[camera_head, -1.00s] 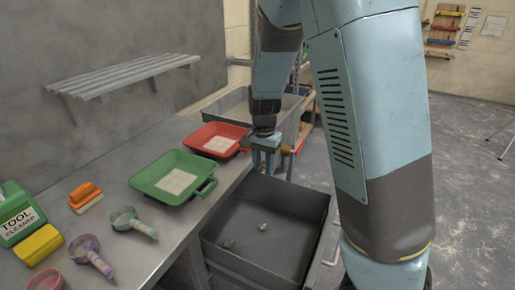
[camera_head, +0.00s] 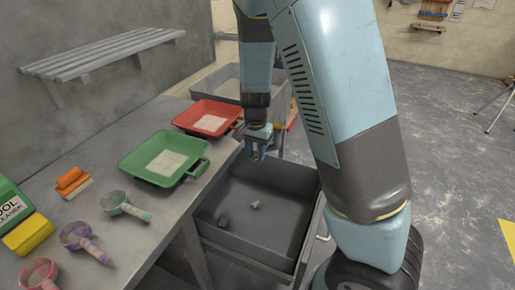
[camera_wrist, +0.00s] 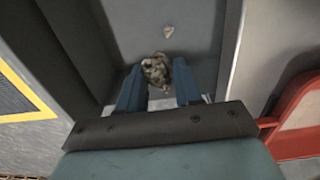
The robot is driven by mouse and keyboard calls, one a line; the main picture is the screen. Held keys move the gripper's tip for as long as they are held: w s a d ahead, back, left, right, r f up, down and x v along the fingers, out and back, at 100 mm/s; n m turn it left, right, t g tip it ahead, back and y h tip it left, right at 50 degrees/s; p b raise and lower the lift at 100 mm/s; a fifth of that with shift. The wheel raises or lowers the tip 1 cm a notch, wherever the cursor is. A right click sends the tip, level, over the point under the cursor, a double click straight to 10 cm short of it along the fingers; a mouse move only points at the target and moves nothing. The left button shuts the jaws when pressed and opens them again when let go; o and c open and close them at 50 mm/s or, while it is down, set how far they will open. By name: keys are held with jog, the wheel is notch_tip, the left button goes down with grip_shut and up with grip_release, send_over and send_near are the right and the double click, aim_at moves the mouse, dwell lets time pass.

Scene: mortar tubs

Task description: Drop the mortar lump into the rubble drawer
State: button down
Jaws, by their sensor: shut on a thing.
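The rubble drawer (camera_head: 225,247) is a grey open box pulled out beside the bench. Two small lumps, a dark one (camera_head: 223,222) and a paler one (camera_head: 256,204), lie on its floor. My gripper (camera_head: 258,157) is over the drawer's back part, pointing down. In the wrist view my gripper (camera_wrist: 158,88) has its blue fingers shut on the mottled brown-grey mortar lump (camera_wrist: 157,70), with the drawer floor behind it. A pale lump (camera_wrist: 168,31) lies on that floor. In the head view the held lump is too small to make out.
A red tub (camera_head: 186,121) and a green tub (camera_head: 135,170) stand on the bench left of the drawer. A large grey bin (camera_head: 215,82) stands behind the drawer.

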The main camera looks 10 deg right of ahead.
aim_at(256, 153)
jog(key=c, duration=0.7)
grip_release()
notch_tip(256, 153, up, 14)
jog(key=shift+f, duration=0.2)
jog(key=s+d+r+n+t, duration=0.2)
jog(key=s+d+r, duration=0.2)
jog(key=s, duration=0.3)
jog(key=s+d+r+n+t, duration=0.1)
jog(key=s+d+r+n, duration=0.1)
jog(key=s+d+r, duration=0.2)
jog(key=s+d+r+n+t, duration=0.2)
jog(key=s+d+r, duration=0.2)
jog(key=s, duration=0.6)
jog(key=shift+s+d+r+t, duration=0.15)
jog(key=shift+s+d+r, duration=0.05)
jog(key=shift+r, duration=0.5)
jog(key=shift+s+d+r+t, duration=0.15)
jog(key=shift+d+r, duration=0.05)
jog(key=shift+r, duration=0.45)
